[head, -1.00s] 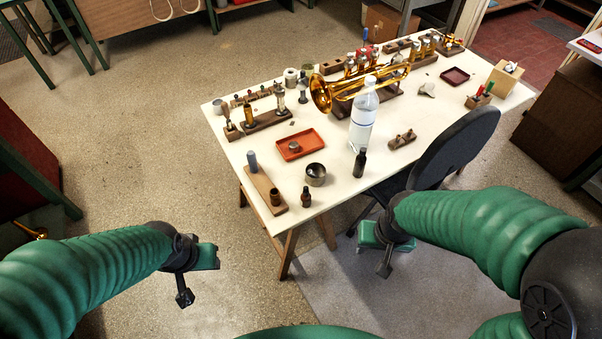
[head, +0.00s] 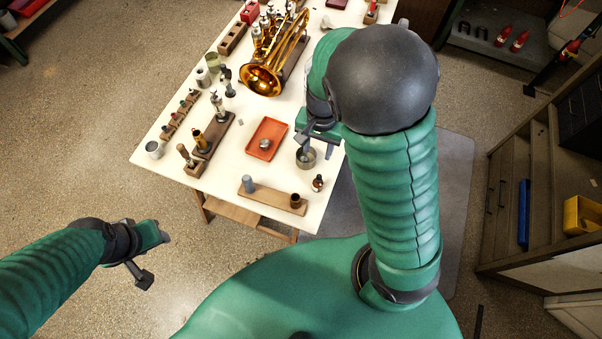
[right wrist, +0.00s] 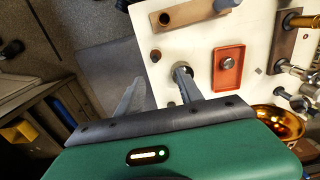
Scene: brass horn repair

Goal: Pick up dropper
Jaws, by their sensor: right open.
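The likely dropper is a small brown bottle with a dark top (head: 318,183), upright near the table's front edge, right of the wooden strip. It also shows in the right wrist view (right wrist: 155,56), beyond the fingertips. My right gripper (head: 315,147) is open and over the table, by the grey metal cup (head: 306,158). In the right wrist view its spread fingers (right wrist: 158,86) have nothing held between them, and one finger overlaps the cup. My left gripper (head: 153,258) is off the table at the left; its jaw opening is unclear.
The wooden strip (head: 270,196) bears a grey post and a brown cup. A red tray (head: 267,138) lies behind it. A brass horn (head: 262,78) and tool racks stand farther back. Shelving (head: 540,200) stands at the right. My right arm hides part of the table.

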